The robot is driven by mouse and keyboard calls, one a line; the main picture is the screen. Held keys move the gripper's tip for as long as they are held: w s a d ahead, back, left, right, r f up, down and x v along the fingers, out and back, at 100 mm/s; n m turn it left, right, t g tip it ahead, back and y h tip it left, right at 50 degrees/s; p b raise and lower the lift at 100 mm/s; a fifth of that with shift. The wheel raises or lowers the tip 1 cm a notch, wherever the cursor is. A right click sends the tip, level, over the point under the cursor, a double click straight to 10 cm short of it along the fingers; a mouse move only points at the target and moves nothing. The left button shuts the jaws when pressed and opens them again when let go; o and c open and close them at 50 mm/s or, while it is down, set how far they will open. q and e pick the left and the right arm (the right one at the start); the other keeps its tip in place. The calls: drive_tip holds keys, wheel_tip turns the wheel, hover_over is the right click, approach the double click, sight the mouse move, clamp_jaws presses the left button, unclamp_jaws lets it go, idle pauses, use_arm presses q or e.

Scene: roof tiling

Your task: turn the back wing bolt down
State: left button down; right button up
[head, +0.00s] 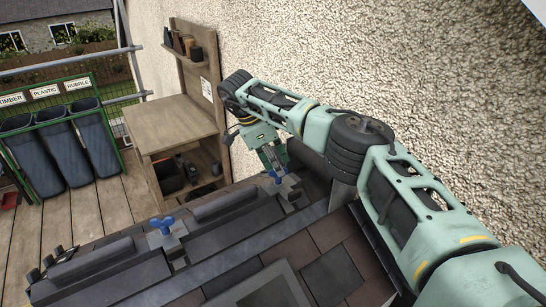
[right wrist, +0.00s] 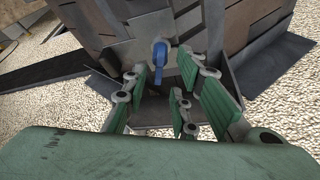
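The back wing bolt (head: 278,178) is blue and stands on a grey clamp block at the roof's far end, near the wall. My right gripper (head: 271,160) points down just above it. In the right wrist view the bolt (right wrist: 160,53) shows nearly edge-on, at the fingertips of my right gripper (right wrist: 168,66). The green-padded fingers stand apart, open, with the bolt between their tips; I cannot tell whether they touch it. A second blue wing bolt (head: 162,225) stands nearer on the roof, its wings spread. My left gripper is not in view.
A wooden workbench (head: 170,127) with shelves stands behind the roof. Dark waste bins (head: 62,158) in a green rack stand at the left. The pebbledash wall (head: 400,60) runs close behind my right arm. Roof tiles (head: 335,275) fill the lower part.

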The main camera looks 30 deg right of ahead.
drive_tip(key=v, duration=1.2)
